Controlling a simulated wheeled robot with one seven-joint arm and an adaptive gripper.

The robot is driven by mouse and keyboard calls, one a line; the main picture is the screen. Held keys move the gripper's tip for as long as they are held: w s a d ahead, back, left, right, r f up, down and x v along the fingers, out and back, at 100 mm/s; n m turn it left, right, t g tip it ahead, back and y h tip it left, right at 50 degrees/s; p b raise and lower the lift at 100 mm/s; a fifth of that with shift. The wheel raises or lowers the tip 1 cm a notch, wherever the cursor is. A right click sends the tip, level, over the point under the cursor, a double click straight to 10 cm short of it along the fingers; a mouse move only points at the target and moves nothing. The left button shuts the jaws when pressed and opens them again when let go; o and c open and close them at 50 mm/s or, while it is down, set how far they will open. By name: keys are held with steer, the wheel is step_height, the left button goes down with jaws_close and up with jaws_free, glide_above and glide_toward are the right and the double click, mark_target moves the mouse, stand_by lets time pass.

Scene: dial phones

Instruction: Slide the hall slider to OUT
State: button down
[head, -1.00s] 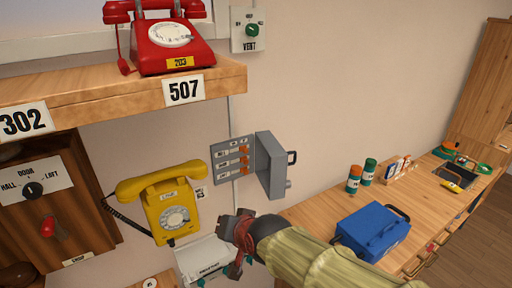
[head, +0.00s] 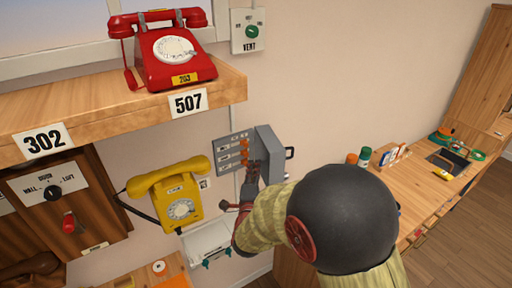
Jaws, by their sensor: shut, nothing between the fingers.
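A grey slider panel (head: 232,146) is on the wall in the head view, with several small orange knobs (head: 244,153) in a column toward its right side. Its row labels are too small to read, so I cannot tell which slider is the hall one. A grey box-like cover (head: 268,144) stands open at the panel's right. My gripper (head: 253,172) is shut and empty, at the lower right of the panel in front of the cover's lower part. I cannot tell whether it touches a knob.
A yellow phone (head: 178,196) hangs left of the panel, and a white tray (head: 208,240) is below. A red phone (head: 170,50) sits on the wooden shelf (head: 110,112) above. My arm covers part of the workbench (head: 420,195) at right.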

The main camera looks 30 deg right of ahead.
mark_target(245, 144)
steer(key=x, duration=1)
steer(key=shift+a, duration=0.1)
stand_by(0.3)
steer(key=a+b, duration=0.2)
steer(key=a, duration=0.1)
steer(key=shift+a, duration=0.1)
steer(key=shift+s, duration=0.1)
